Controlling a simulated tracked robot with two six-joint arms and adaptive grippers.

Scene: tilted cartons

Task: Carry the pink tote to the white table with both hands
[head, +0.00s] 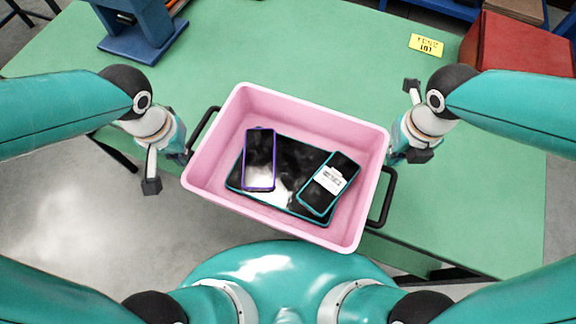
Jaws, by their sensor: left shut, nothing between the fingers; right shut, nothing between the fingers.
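The pink tote (222,118) is in the middle of the head view, turned slightly, at the near edge of a green table. It has a black handle on its left side (203,128) and another on its right side (388,198). Inside lie a dark tablet (292,160), a purple-edged phone (260,160) and a teal-edged phone (329,184). My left gripper (181,157) is shut and empty, just left of the left handle. My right gripper (394,157) is shut and empty, beside the tote's right wall, above the right handle in the picture. No white table shows.
The green table (300,50) is mostly clear behind the tote. A blue stand (140,30) is at the back left. A red box (515,55) and a yellow label (426,45) are at the back right. Grey floor (90,220) shows at the left.

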